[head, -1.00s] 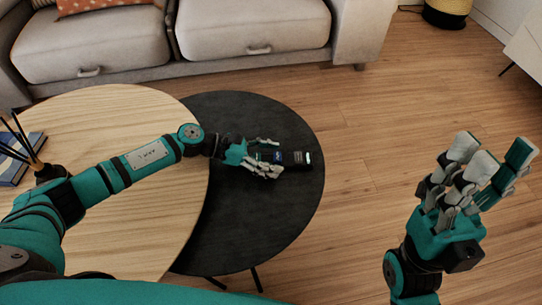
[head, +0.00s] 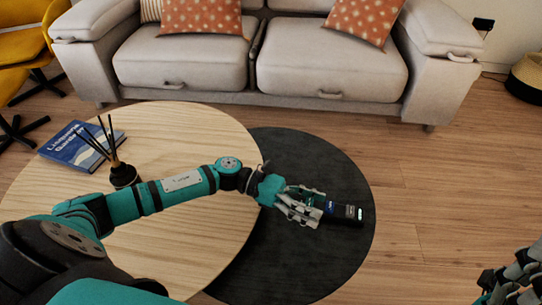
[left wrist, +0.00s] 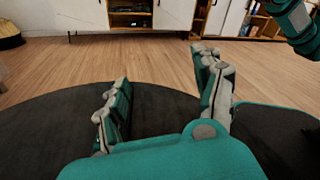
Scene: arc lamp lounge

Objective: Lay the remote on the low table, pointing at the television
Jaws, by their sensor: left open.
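The remote (head: 343,212), black with small light markings, is at the right part of the dark round table top (head: 300,262). My left gripper (head: 310,207) is open, with its fingers at the remote's left end; I cannot tell whether they touch it. In the left wrist view the open fingers (left wrist: 165,100) show above the dark top, and the remote is not visible there. My right gripper (head: 512,280) is cut off by the right edge of the head view. The television is not in view.
A pale wooden round top (head: 190,125) overlaps the dark one, bearing a blue book (head: 75,148) and a reed diffuser (head: 123,175). A grey sofa (head: 330,70) stands behind. A white cabinet (left wrist: 80,15) shows in the left wrist view. Floor right of the table is clear.

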